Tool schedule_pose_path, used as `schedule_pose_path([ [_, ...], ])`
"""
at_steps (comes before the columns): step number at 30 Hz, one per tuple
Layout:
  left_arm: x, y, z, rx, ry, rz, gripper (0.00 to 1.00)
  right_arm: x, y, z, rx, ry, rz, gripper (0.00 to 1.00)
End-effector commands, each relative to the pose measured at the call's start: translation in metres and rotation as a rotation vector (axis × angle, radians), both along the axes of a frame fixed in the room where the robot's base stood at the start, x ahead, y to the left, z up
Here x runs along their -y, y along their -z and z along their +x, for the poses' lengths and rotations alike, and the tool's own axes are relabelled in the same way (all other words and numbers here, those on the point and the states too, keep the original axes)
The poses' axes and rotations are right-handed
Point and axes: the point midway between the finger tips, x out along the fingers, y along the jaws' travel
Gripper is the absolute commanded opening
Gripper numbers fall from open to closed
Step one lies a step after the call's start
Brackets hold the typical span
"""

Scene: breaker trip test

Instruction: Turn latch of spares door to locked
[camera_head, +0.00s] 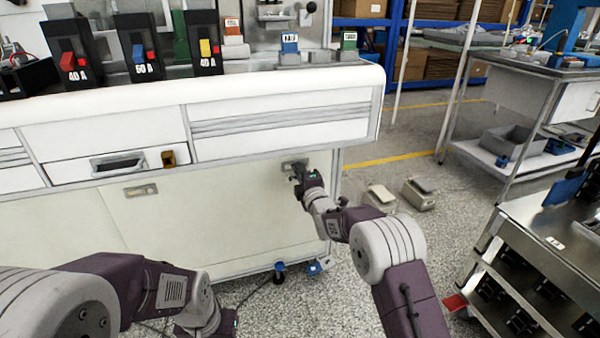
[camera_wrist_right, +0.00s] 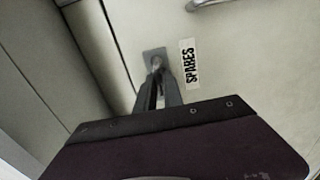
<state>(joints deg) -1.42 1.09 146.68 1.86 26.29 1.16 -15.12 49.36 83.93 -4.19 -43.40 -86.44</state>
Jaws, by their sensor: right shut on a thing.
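The spares door (camera_head: 225,205) is the cream right-hand door of the cabinet under the white bench. It looks closed in the head view. Its small grey latch (camera_head: 292,164) sits near the top right. In the right wrist view, the latch (camera_wrist_right: 154,60) is on a metal plate beside the black "SPARES" label (camera_wrist_right: 189,66). My right gripper (camera_head: 298,175) is at the latch. In the wrist view, its fingers (camera_wrist_right: 159,80) are shut on the latch handle. The latch's exact angle is partly hidden by the fingers. My left arm shows at the lower left, but its fingers are out of view.
An open bin (camera_head: 118,163) is set in the bench front above. Breakers (camera_head: 204,45) stand on the bench top. A dark shelved cart (camera_head: 545,240) stands at the right, with grey floor between.

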Motion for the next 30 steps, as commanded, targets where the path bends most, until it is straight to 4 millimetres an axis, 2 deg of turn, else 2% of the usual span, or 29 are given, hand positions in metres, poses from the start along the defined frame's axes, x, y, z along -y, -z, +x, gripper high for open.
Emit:
schedule_pose_path([
  [16,0.0,0.0001,0.0,0.0,0.0,0.0,0.36,-0.0001,0.0016,-0.0003,0.005,-0.001,-0.026,0.0],
  [17,0.0,0.0001,0.0,0.0,0.0,0.0,0.36,-0.0001,0.0016,-0.0003,0.005,-0.001,-0.026,0.14],
  [19,0.0,0.0001,0.0,0.0,0.0,0.0,0.36,-0.0001,0.0015,-0.0003,0.005,-0.001,-0.026,0.34],
  [30,0.0,-0.0026,0.0,0.0,0.0,0.0,0.36,0.001,-0.0005,-0.0029,0.006,0.0,-0.023,0.34],
])
